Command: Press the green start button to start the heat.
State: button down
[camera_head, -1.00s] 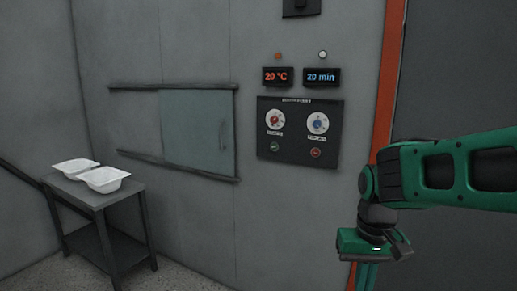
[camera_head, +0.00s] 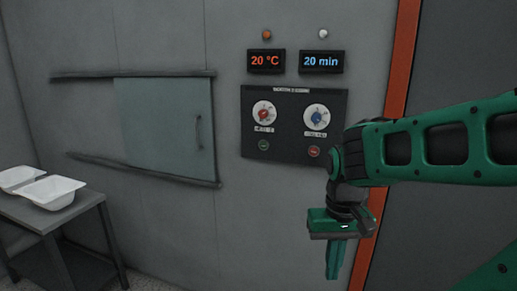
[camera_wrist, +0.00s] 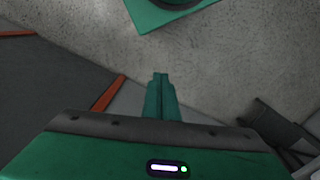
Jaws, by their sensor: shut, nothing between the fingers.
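The green start button (camera_head: 263,145) is at the lower left of the black control panel (camera_head: 289,150) on the grey wall, in the head view. A red button (camera_head: 314,151) is to its right. Above them are a red dial (camera_head: 264,113) and a blue dial (camera_head: 316,117). My gripper (camera_head: 334,275) points down, below and to the right of the panel, apart from the buttons. Its green fingers are together and empty; they also show in the wrist view (camera_wrist: 160,80) above the floor. The buttons are not seen in the wrist view.
Displays read 20 °C (camera_head: 266,61) and 20 min (camera_head: 322,62). A sliding door (camera_head: 165,125) with rails is left of the panel. A dark table (camera_head: 85,203) with white tubs (camera_head: 50,192) stands at far left. An orange post (camera_head: 400,60) is right of the panel.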

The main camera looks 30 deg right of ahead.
aim_at(262, 148)
jog(key=w+d+r+n+t+h, duration=0.1)
jog(key=w+r+n+t, duration=0.3)
jog(key=w, duration=0.9)
jog(key=w+d+r+n+t+h, duration=0.1)
jog(key=w+r+n+t, duration=0.3)
jog(key=w+n, duration=0.4)
jog(key=w+d+r+n+t+h, duration=0.1)
jog(key=w+r+n+t, duration=0.3)
jog(key=w, duration=1.6)
jog(key=shift+d+r+n+t, duration=0.15)
jog(key=shift+d+n+t, duration=0.4)
jog(key=shift+n, duration=0.65)
jog(key=shift+d, duration=0.1)
jog(key=shift+w+d, duration=0.85)
jog(key=shift+d, duration=0.25)
jog(key=shift+w+d, duration=0.9)
jog(key=shift+d, duration=0.25)
jog(key=shift+w+d, duration=0.85)
jog(key=shift+d, duration=0.35)
